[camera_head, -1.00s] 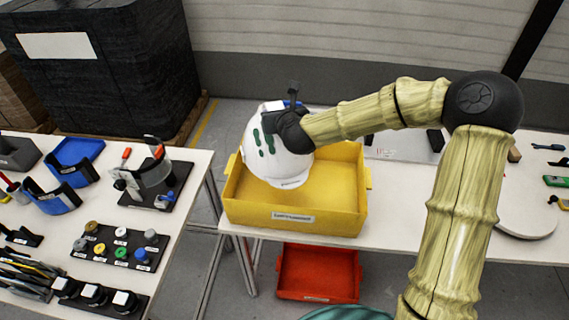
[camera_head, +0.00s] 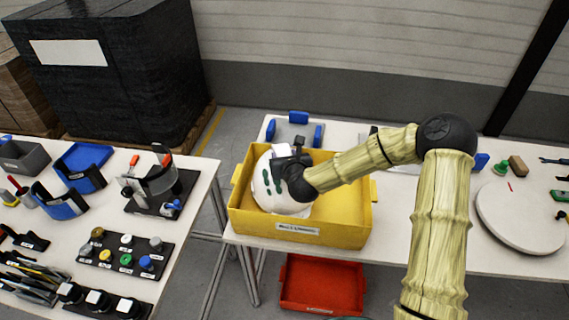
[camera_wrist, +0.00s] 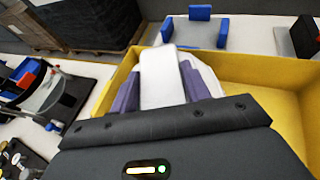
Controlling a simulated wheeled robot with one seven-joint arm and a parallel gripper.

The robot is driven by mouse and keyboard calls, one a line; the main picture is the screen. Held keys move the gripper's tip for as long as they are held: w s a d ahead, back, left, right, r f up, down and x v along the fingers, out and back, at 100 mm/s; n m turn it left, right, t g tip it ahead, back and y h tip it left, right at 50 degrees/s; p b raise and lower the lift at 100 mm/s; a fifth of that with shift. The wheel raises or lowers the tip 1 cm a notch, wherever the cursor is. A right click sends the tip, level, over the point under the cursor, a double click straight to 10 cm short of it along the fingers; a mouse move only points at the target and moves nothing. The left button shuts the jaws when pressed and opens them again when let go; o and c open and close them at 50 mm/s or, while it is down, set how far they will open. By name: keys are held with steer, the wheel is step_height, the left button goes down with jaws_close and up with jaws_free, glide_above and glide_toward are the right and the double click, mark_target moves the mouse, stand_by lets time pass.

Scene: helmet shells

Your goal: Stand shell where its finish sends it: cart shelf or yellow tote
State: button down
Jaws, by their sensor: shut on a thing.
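A white helmet shell (camera_head: 268,188) with several dark green patches sits low inside the yellow tote (camera_head: 352,234), on its left side. My gripper (camera_head: 292,158) is above the shell and shut on it. In the wrist view the fingers (camera_wrist: 166,84) close on a white part of the shell (camera_wrist: 162,62), with the tote's yellow wall (camera_wrist: 280,105) around it. Whether the shell touches the tote floor is hidden. The right half of the tote is empty.
A red bin (camera_head: 322,286) stands below the table. A fixture with blue pads (camera_head: 298,117) stands behind the tote. A round white turntable (camera_head: 518,215) is at right. The left table (camera_head: 85,228) holds tools, knobs and blue holders.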

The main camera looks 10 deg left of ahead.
step_height(320, 180, down, 3)
steer(key=shift+r, duration=0.2)
steer(key=shift+f, duration=0.2)
steer(key=shift+f, duration=0.15)
steer(key=c, duration=0.7)
jaws_free()
